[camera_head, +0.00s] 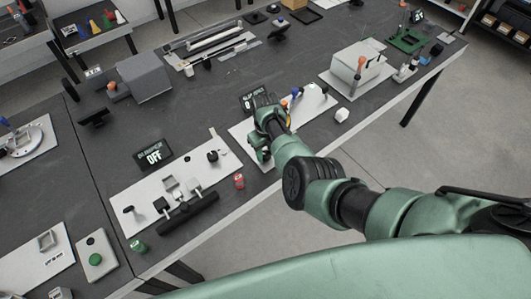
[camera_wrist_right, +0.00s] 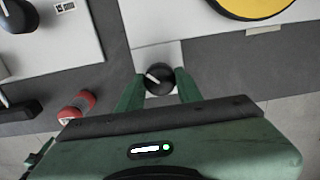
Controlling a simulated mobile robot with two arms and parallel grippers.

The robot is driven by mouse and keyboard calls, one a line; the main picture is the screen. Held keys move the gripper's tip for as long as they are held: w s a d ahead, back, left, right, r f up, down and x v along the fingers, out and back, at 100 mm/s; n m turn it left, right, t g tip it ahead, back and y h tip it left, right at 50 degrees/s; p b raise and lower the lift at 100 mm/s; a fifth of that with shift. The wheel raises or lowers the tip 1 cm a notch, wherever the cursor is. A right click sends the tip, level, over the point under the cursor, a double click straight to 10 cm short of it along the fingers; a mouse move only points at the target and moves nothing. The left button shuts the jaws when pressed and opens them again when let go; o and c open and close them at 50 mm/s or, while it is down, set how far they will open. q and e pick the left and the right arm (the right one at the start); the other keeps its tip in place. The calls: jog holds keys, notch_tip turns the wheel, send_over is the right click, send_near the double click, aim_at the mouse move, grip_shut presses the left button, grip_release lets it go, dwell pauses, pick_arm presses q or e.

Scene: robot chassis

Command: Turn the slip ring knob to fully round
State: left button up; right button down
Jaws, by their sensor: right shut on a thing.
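A black round knob (camera_wrist_right: 160,81) with a white pointer line sits on a small white plate in the right wrist view. The pointer slants toward the upper left. My right gripper (camera_wrist_right: 159,90) has its green fingers on both sides of the knob, shut on it. In the head view my right gripper (camera_head: 260,151) is down at the front of a white panel (camera_head: 240,133), and the knob is hidden. A small black display (camera_head: 248,102) stands behind it, partly covered by my arm. My left gripper is not in view.
A panel (camera_head: 150,205) with black knobs and an OFF display (camera_head: 154,154) lies further left. A white box (camera_head: 357,67) stands to the right.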

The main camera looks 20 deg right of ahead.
jog(key=shift+w+r+m, duration=0.1)
jog(key=shift+w+m, duration=0.05)
jog(key=shift+m, duration=0.95)
jog(key=c, duration=0.9)
grip_release()
jog(key=shift+c, duration=0.2)
jog(key=shift+r, duration=0.1)
